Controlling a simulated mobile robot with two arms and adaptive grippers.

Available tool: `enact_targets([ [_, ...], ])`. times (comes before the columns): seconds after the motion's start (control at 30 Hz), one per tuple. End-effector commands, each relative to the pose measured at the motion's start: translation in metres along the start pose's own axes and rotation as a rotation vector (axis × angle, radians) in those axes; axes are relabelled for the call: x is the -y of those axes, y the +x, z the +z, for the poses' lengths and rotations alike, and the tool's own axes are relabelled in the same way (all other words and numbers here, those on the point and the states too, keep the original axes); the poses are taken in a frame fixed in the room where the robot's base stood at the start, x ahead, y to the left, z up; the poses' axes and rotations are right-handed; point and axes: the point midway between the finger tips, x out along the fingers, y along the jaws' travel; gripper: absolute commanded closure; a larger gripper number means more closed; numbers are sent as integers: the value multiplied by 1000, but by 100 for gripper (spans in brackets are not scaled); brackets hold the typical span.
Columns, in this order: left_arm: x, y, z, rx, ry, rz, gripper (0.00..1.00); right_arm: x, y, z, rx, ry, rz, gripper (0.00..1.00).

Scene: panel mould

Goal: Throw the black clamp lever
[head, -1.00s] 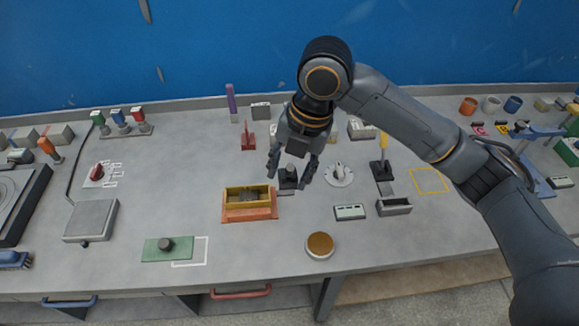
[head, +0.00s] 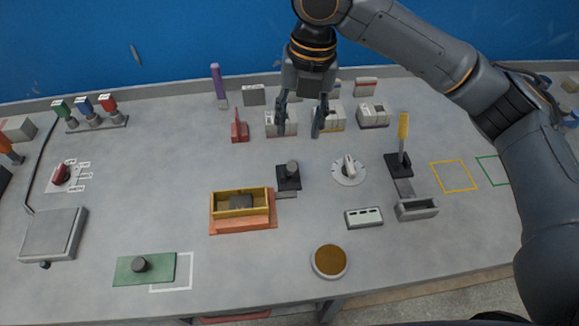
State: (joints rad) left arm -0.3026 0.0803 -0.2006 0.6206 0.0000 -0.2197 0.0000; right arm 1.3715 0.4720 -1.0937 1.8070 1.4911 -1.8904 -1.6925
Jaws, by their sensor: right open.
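The black clamp lever (head: 291,170) stands on a small black base in the middle of the bench. A short dark round-topped handle rises from the base, roughly upright. A small grey plate (head: 286,195) shows in front of the base. My right gripper (head: 299,130) points down with its two fingers apart and empty. In the picture it is above the lever and apart from it, in front of white boxes at the back. My left gripper is not in view.
A yellow box on an orange base (head: 242,225) stands front left of the lever. A white dial (head: 350,172) is to its right, then a yellow-handled lever (head: 403,135). A red lever (head: 239,130) is behind left.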

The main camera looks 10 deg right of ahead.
Motion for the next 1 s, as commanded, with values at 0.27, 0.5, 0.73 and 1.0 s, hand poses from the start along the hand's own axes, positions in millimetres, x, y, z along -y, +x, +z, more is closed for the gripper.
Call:
enact_targets([
  [0.27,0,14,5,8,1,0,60,1,24,0,0,1,0,55],
  [0.5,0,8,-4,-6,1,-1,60,2,67,-1,-4,0,-2,55],
  [0.73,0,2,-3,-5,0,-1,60,2,115,-1,-3,1,-2,55],
  [1.0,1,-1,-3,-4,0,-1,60,1,148,0,0,0,0,55],
])
